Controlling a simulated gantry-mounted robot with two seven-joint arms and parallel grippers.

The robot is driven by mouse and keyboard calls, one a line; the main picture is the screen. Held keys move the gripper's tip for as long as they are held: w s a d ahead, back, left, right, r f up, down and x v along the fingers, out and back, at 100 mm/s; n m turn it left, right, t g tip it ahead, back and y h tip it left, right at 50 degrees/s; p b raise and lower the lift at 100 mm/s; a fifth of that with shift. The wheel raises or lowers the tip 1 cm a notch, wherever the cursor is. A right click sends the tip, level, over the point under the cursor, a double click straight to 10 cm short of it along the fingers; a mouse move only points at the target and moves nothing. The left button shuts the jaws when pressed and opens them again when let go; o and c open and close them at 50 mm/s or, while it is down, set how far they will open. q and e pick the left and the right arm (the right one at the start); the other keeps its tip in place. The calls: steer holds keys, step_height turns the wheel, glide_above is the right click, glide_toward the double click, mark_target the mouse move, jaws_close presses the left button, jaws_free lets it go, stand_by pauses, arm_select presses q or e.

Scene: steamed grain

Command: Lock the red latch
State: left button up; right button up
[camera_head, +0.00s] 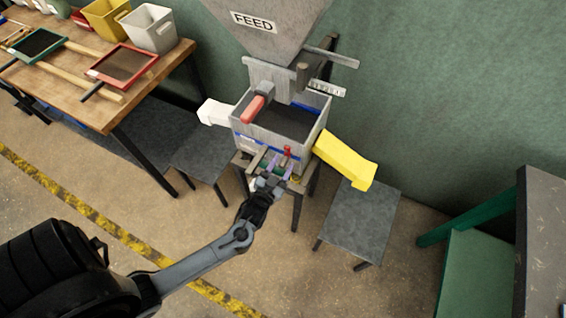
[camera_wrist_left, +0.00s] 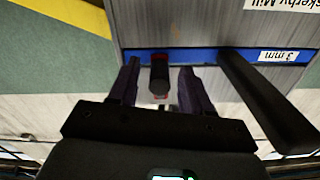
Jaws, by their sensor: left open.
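The mill (camera_head: 265,137) is a grey box under the feed hopper. A thick red-ended handle (camera_head: 253,108) is on its upper front. A small upright red knob (camera_head: 287,152) shows lower, just beyond my left gripper (camera_head: 275,167). I cannot tell for sure which red part is the latch. In the left wrist view, a dark, red-edged peg (camera_wrist_left: 159,74) stands between the two open fingers of my left gripper (camera_wrist_left: 159,88), with gaps on both sides. The fingers point at the mill's blue strip (camera_wrist_left: 200,56). My right gripper is out of view.
A black bar (camera_wrist_left: 265,100) passes close to the right finger in the wrist view. A yellow chute (camera_head: 343,158) sticks out right of the mill, a white one (camera_head: 215,112) left. Grey stands (camera_head: 362,220) flank it. A wooden bench (camera_head: 60,75) holds framed screens and bins.

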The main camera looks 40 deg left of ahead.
arm_select(q)
steer(key=v, duration=0.9)
steer(key=shift+s+d+p, duration=0.15)
steer(key=shift+s+p, duration=0.25)
steer(key=shift+p, duration=0.05)
steer(key=w+d+r+g+h, duration=0.1)
steer(key=d+r+g+h, duration=0.3)
steer(key=r, duration=0.3)
steer(key=s+d+m+g+h, duration=0.1)
steer(key=s+d+m+g, duration=0.2)
steer(key=s+g, duration=0.85)
step_height(320, 180, up, 31)
steer(key=s+t+p, duration=0.1)
steer(key=p, duration=3.1)
steer(key=shift+t, duration=0.35)
